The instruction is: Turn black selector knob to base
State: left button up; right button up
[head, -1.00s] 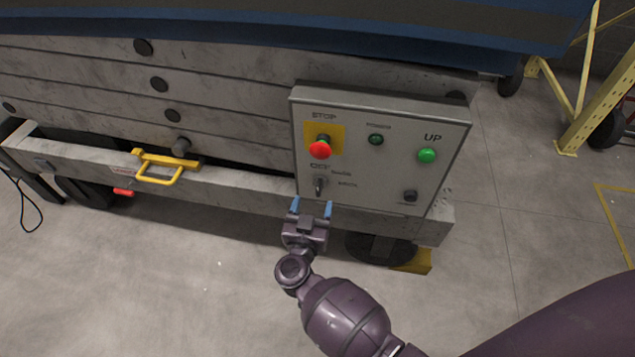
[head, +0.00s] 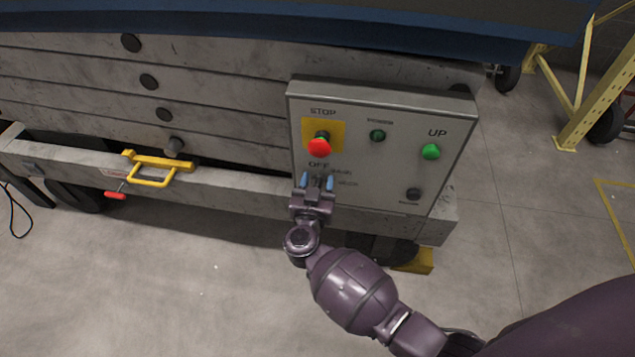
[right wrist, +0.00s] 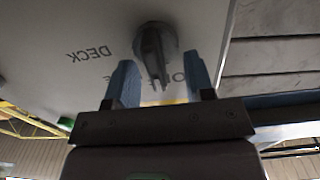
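The selector knob (right wrist: 156,52) sits on the grey control panel (head: 380,100) below the red STOP button. In the right wrist view it is a dark grey lever-shaped knob with the word DECK beside it and other lettering partly hidden. My right gripper (head: 317,182) is at the panel in front of the knob, which it largely hides in the head view. In the right wrist view the two blue fingers of my right gripper (right wrist: 162,82) are apart, with the knob's lever between or just beyond their tips. Contact cannot be told. My left gripper is not in view.
The panel also carries the red STOP button (head: 319,147), a green UP button (head: 431,151), a small dark green lamp (head: 377,135) and a black knob (head: 414,194). A yellow handle (head: 158,168) is on the beam at left. Open floor lies in front.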

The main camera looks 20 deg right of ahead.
jog(key=c, duration=0.5)
jog(key=shift+m, duration=0.3)
jog(key=shift+s+d+m+p, duration=0.1)
jog(key=shift+m+p, duration=0.2)
jog(key=shift+m, duration=0.2)
jog(key=shift+s+d+m, duration=0.1)
jog(key=shift+m, duration=0.7)
jog(key=shift+s+d+f+m+p, duration=0.1)
jog(key=shift+m+p, duration=0.05)
jog(key=shift+m, duration=0.45)
jog(key=shift+s+d+f+m+p, duration=0.1)
jog(key=shift+m+p, duration=0.05)
jog(key=shift+m, duration=0.45)
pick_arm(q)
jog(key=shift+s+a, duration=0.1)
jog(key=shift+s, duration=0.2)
pick_arm(e)
jog(key=shift+d+f+m, duration=0.1)
jog(key=shift+f+m, duration=0.05)
jog(key=shift+m, duration=0.65)
jog(key=shift+d+f+m, duration=0.1)
jog(key=shift+m, duration=0.7)
